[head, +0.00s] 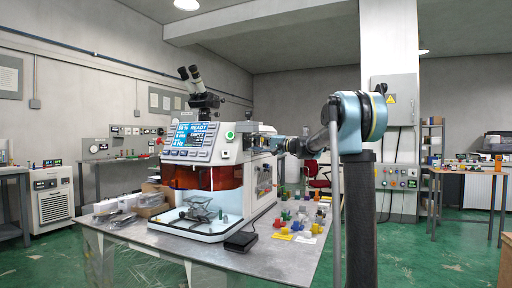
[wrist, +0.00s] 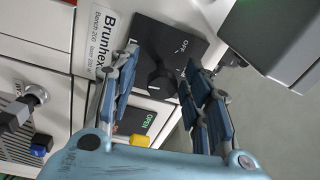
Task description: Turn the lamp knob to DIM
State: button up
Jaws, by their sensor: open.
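A black rotary knob (wrist: 160,80) sits on a dark plate (wrist: 182,45) on the machine's side, in the wrist view. Small white lettering beside it seems to read OFF. I cannot read a DIM mark, and cannot tell which mark the knob points to. My gripper (wrist: 162,62) is open, with one blue-padded finger on each side of the knob. I cannot tell whether either finger touches it. In the head view my gripper (head: 267,143) is at the upper right side of the white machine (head: 235,150), and the knob cannot be made out there.
A grey box (wrist: 268,40) is close on the right. The metal table (head: 200,248) holds a black pedal (head: 241,241) and several coloured blocks (head: 300,222).

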jog(key=v, duration=1.2)
jog(key=shift+f, duration=0.1)
jog(key=s+d+n, duration=0.1)
jog(key=d+n, duration=0.4)
jog(key=n, duration=1.2)
jog(key=shift+g, duration=0.4)
jog(key=x, duration=1.7)
jog(key=shift+a, duration=0.1)
grip_shut()
